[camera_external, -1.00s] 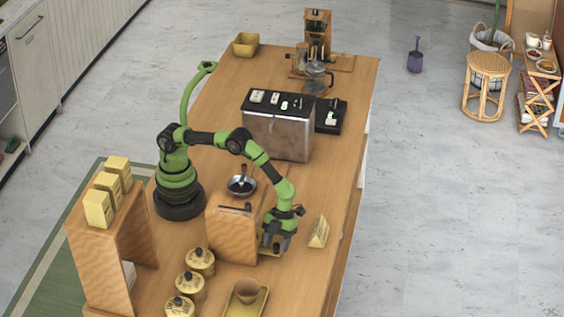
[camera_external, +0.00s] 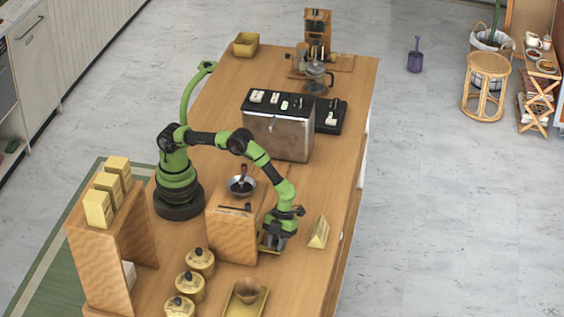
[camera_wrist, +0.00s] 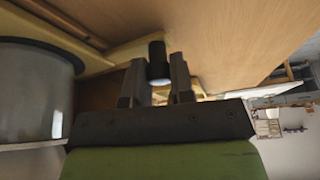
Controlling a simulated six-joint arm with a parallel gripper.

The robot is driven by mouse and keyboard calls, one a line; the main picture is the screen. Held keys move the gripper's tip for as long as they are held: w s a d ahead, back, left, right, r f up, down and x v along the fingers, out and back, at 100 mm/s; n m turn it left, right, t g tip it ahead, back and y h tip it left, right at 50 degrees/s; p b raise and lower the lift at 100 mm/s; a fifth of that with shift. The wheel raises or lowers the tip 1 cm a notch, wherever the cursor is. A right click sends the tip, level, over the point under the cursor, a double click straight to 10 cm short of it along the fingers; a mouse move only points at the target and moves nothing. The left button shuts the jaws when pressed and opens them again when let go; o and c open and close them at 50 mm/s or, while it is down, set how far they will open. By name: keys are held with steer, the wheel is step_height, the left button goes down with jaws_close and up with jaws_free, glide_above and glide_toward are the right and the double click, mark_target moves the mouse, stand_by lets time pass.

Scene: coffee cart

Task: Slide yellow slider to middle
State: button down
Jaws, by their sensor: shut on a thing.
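My gripper (camera_external: 275,243) is low at the right side of a wooden box (camera_external: 231,236) on the counter. In the wrist view its two fingers (camera_wrist: 157,82) are shut around a dark round knob (camera_wrist: 156,58) with a pale end. Behind the knob lies a yellow strip (camera_wrist: 122,56), which looks like the slider; how the knob joins it is hard to see. In the external view a bit of yellow shows beside the gripper, mostly hidden by it. The slider's track and its middle cannot be made out.
A grey metal cylinder (camera_wrist: 33,93) fills the left of the wrist view. A yellow wedge-shaped block (camera_external: 318,232) stands right of my gripper. A cup (camera_external: 246,291) on a yellow tray (camera_external: 237,309) and several yellow canisters (camera_external: 190,288) stand in front.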

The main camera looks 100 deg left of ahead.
steer(key=a, duration=1.7)
steer(key=shift+d, duration=0.1)
steer(key=c, duration=1)
jaws_free()
steer(key=v, duration=1)
